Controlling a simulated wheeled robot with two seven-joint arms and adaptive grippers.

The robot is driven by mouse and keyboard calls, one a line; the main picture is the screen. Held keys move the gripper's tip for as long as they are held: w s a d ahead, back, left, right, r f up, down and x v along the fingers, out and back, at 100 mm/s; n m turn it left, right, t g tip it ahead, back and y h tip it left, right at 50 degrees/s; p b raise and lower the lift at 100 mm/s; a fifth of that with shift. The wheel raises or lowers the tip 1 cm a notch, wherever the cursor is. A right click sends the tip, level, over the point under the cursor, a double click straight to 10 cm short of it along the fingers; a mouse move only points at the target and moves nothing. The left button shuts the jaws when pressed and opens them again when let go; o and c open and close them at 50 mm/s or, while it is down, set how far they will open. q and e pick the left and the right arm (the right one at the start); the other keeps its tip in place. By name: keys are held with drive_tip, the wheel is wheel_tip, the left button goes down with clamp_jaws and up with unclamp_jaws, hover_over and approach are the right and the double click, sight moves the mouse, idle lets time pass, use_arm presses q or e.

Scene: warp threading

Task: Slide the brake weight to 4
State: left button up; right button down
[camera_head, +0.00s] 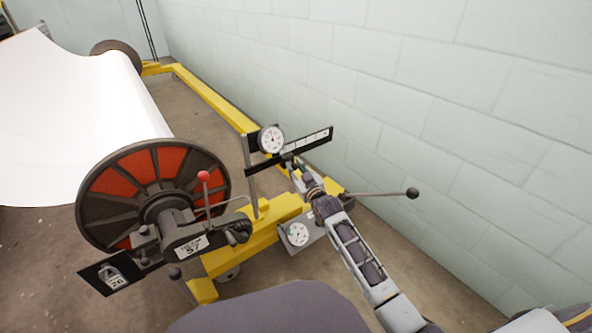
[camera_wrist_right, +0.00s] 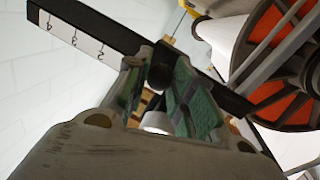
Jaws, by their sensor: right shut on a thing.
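The brake lever bar (camera_head: 314,142) is dark with a white numbered scale and sticks out beside the yellow frame. In the right wrist view the bar (camera_wrist_right: 118,36) runs from upper left to lower right, with marks 4, 3 and 2 readable on its scale (camera_wrist_right: 75,38). My right gripper (camera_head: 290,168) is at the bar. In the wrist view its green-padded fingers (camera_wrist_right: 160,88) are shut on the dark brake weight (camera_wrist_right: 158,74), which sits on the bar just beyond the 2, on the side away from 4. The fingers hide most of the weight. My left gripper is not in view.
A round dial (camera_head: 271,139) stands by the bar, and a second gauge (camera_head: 298,234) sits lower. A ball-ended rod (camera_head: 375,193) sticks out right of my arm. The red-and-black beam flange (camera_head: 112,188) is at left. A pale block wall (camera_head: 450,110) lies behind.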

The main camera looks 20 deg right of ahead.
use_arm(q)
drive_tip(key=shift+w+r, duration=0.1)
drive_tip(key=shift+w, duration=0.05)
use_arm(e)
drive_tip(key=shift+w+d, duration=0.1)
drive_tip(key=shift+d, duration=0.15)
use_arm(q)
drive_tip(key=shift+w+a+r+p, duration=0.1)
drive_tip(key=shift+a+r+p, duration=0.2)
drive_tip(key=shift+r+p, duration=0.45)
use_arm(e)
drive_tip(key=w+d, duration=0.3)
drive_tip(key=d, duration=0.6)
drive_tip(key=w+d, duration=0.3)
drive_tip(key=d, duration=0.6)
drive_tip(key=shift+w+d, duration=0.35)
drive_tip(key=shift+d, duration=0.05)
drive_tip(key=shift+r, duration=0.1)
